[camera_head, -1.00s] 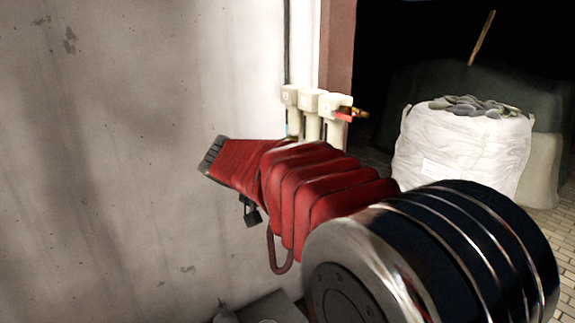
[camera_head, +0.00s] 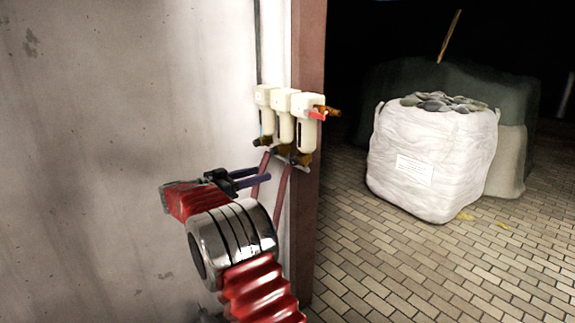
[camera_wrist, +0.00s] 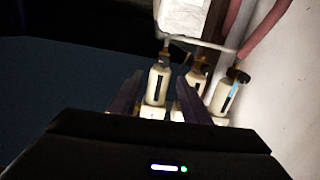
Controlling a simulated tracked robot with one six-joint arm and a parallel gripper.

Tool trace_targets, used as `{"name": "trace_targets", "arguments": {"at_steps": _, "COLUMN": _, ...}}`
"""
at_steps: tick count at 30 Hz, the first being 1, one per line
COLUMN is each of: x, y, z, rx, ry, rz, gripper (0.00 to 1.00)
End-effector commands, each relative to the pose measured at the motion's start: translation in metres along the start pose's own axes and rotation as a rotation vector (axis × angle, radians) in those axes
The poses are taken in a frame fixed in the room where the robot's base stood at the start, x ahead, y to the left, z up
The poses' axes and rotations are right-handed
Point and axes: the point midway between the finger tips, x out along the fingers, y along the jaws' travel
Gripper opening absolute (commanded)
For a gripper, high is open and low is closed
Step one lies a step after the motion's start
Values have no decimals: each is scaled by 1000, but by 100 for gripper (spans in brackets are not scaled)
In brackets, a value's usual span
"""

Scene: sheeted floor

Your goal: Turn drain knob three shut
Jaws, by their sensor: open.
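Three cream filter units hang in a row on the wall edge in the head view: left (camera_head: 265,112), middle (camera_head: 286,118) and right (camera_head: 307,122). Small dark-and-brass drain knobs sit under them, the right one (camera_head: 300,158) nearest the doorway. Which is numbered three is not readable. My gripper (camera_head: 263,177) is open and empty, below and a little left of the units. The wrist view shows the row inverted; my open gripper (camera_wrist: 158,79) has its fingers apart with the doorway-side bowl (camera_wrist: 157,86) seen between them. Its drain knob (camera_wrist: 164,57) appears beyond. Contact is not visible.
A red handle (camera_head: 317,115) and brass valve (camera_head: 332,111) project right of the units. Reddish hoses (camera_head: 282,190) run below them. A brown door post (camera_head: 304,225) stands alongside. A white bulk bag (camera_head: 430,165) stands on open brick paving beyond.

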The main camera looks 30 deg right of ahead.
Motion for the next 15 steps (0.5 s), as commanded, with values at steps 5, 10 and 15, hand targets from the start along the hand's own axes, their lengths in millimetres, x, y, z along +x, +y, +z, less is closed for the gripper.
{"name": "trace_targets", "arguments": {"at_steps": 5, "x": 0, "y": -13, "z": 4, "rx": 50, "ry": 53, "rz": -2, "gripper": 43}}
{"name": "trace_targets", "arguments": {"at_steps": 10, "x": 0, "y": -13, "z": 4, "rx": 56, "ry": 57, "rz": -3, "gripper": 43}}
{"name": "trace_targets", "arguments": {"at_steps": 15, "x": 0, "y": -13, "z": 4, "rx": 55, "ry": 56, "rz": -3, "gripper": 43}}
